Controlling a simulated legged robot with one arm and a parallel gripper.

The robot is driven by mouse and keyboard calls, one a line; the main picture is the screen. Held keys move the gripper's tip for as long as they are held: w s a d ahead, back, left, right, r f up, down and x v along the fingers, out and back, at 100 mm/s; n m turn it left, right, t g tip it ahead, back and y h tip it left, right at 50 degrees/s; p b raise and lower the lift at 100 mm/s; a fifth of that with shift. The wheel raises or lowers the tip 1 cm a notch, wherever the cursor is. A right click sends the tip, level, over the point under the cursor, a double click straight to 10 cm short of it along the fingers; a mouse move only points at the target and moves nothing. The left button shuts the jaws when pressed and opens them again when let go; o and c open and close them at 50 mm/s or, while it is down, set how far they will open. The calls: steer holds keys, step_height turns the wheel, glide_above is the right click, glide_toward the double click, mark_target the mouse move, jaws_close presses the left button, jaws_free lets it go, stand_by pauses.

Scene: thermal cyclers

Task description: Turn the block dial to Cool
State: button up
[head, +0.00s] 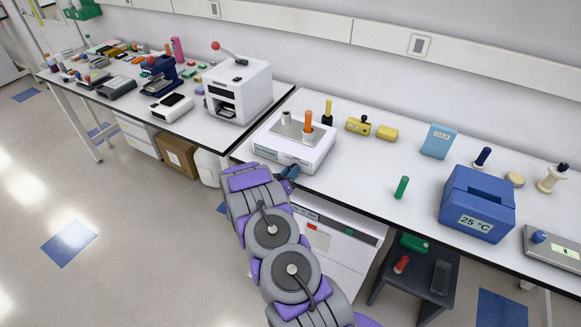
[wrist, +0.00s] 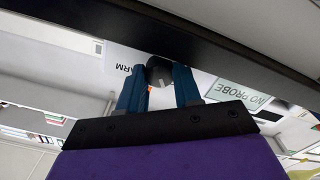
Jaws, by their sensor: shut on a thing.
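The white block unit (head: 318,158) stands near the left end of the right-hand bench, with a grey top plate and an orange tube (head: 308,121) upright in it. My gripper (head: 288,177) is at its front face. In the wrist view, the two blue fingers of my gripper (wrist: 160,86) are shut on the dark round block dial (wrist: 158,69), one on each side. A partly hidden, upside-down label ending in "ARM" (wrist: 130,69) is beside the dial. The display (wrist: 238,96) reads "NO PROBE". I cannot see a "Cool" mark or where the dial points.
A blue block (head: 477,203) showing 25 °C, a green tube (head: 401,188) and a light-blue "COLD" box (head: 438,141) stand to the right. A white machine (head: 238,91) with a red-knobbed lever is on the left bench. The bench's front edge lies close below my gripper.

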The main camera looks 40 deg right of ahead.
steer(key=shift+w+r+n+p, duration=0.15)
steer(key=shift+n+p, duration=0.45)
steer(key=shift+n, duration=0.3)
steer(key=shift+a, duration=0.1)
steer(key=o, duration=0.8)
steer(key=shift+o, duration=1.2)
steer(key=shift+f, duration=0.2)
steer(key=shift+f, duration=0.15)
